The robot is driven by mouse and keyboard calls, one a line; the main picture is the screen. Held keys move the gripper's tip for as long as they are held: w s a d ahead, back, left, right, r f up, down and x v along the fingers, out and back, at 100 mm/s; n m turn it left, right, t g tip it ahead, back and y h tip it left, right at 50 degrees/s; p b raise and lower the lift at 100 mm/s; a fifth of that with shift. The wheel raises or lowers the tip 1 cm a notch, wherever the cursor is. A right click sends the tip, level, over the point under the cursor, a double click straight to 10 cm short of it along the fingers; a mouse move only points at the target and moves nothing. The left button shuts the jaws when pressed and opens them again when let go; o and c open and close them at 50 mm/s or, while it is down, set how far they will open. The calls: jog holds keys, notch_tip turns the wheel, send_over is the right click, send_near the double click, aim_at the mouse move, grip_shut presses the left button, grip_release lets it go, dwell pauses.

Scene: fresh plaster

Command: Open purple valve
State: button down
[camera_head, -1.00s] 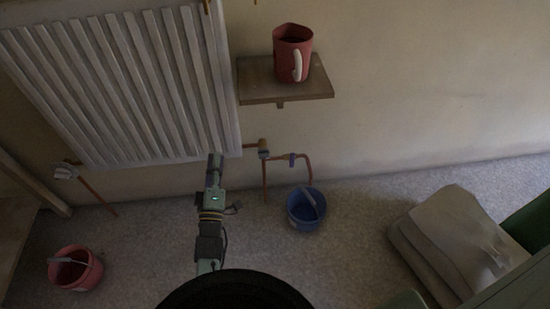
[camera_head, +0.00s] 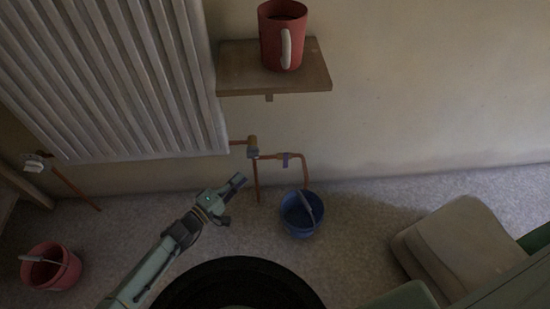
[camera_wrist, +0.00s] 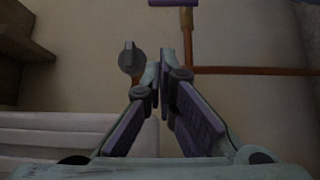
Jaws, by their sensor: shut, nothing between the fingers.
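The purple valve (camera_head: 285,160) is a small purple piece on the copper pipe low on the wall, right of the radiator. In the wrist view a purple bar (camera_wrist: 173,2), likely its handle, is cut off by the top edge, at the end of a short copper stem. My gripper (camera_head: 239,180) is left of and a little below the purple valve in the head view, apart from it. In the wrist view my gripper (camera_wrist: 168,70) has its fingers drawn together, shut and empty.
A grey knob (camera_wrist: 131,58) sits on the pipework near my fingers. The white radiator (camera_head: 110,80) is at left. A shelf (camera_head: 235,72) with a red mug (camera_head: 270,38) is above. A blue bucket (camera_head: 300,218) stands below the pipe. A red bucket (camera_head: 48,268) is at lower left.

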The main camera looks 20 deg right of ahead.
aim_at(286, 158)
dwell(0.3)
jog(key=s+d+x, duration=0.1)
jog(key=s+x, duration=0.1)
jog(key=x, duration=1)
jog(key=shift+d, duration=0.5)
jog(key=shift+s+r+p, duration=0.1)
jog(key=shift+p, duration=0.35)
jog(key=shift+d+r+m+p, duration=0.15)
jog(key=shift+m+p, duration=0.15)
jog(key=shift+p, duration=0.3)
